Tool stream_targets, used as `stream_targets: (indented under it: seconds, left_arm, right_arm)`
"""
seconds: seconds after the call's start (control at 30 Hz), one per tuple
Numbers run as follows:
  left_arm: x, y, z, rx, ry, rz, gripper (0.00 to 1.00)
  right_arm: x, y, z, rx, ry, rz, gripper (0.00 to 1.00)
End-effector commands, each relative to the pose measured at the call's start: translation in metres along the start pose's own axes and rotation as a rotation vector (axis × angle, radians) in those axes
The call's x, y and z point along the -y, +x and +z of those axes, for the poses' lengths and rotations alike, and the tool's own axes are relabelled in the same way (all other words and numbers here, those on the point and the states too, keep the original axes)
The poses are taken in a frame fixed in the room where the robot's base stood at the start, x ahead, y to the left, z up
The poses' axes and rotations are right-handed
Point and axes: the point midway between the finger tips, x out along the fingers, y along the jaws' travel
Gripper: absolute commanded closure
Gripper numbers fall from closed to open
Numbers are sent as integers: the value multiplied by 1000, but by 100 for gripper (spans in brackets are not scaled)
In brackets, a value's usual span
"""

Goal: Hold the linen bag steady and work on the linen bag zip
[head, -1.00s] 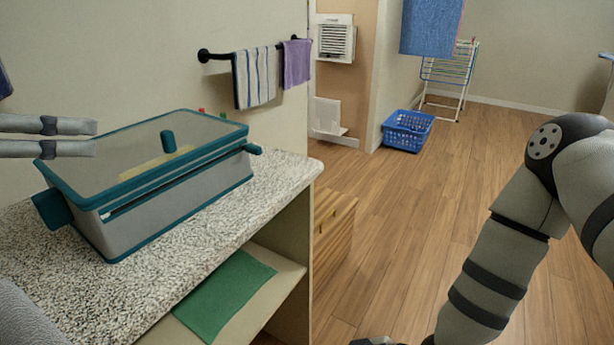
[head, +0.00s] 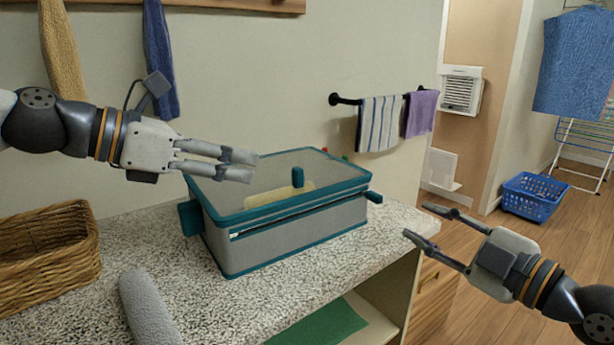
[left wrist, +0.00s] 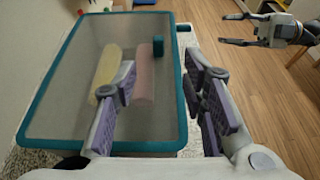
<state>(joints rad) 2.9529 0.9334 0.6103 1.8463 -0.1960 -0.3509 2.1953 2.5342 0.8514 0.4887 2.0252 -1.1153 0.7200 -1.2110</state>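The linen bag (head: 300,232) is a grey box with teal edging and a see-through top, standing on the speckled counter. Its zip (head: 290,212) runs as a dark line along the upper front side, with a small pale spot at its left end; I cannot make out the slider. Teal tabs stick out at both ends and a teal knob (head: 297,177) stands on top. My left gripper (head: 250,166) is open and empty above the bag's back left part. My right gripper (head: 417,222) is open and empty, right of the bag.
A wicker basket (head: 45,250) and a grey rolled towel (head: 148,308) are on the counter left of the bag. A green cloth (head: 322,325) lies on the shelf below. Towels hang on the wall rail (head: 375,97).

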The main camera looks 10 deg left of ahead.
Motion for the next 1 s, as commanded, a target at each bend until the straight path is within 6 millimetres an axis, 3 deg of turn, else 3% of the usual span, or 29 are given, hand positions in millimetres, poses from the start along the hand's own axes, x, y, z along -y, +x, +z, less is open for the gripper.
stream_targets:
  seconds: [0.2,0.4,0.57,0.8,1.0]
  left_arm:
    - [-2,52,-3,-6,0,4,62]
    - [-2,89,-1,-3,1,5,62]
    - [-2,101,-1,-2,0,6,62]
    - [-2,102,0,-1,1,6,62]
    - [-2,102,0,-1,1,6,100]
  right_arm:
    - [1,0,0,1,2,-1,67]
    - [1,0,0,1,2,-1,67]
    - [1,0,0,1,2,-1,67]
    - [1,0,0,1,3,-1,67]
    - [1,0,0,1,3,-2,67]
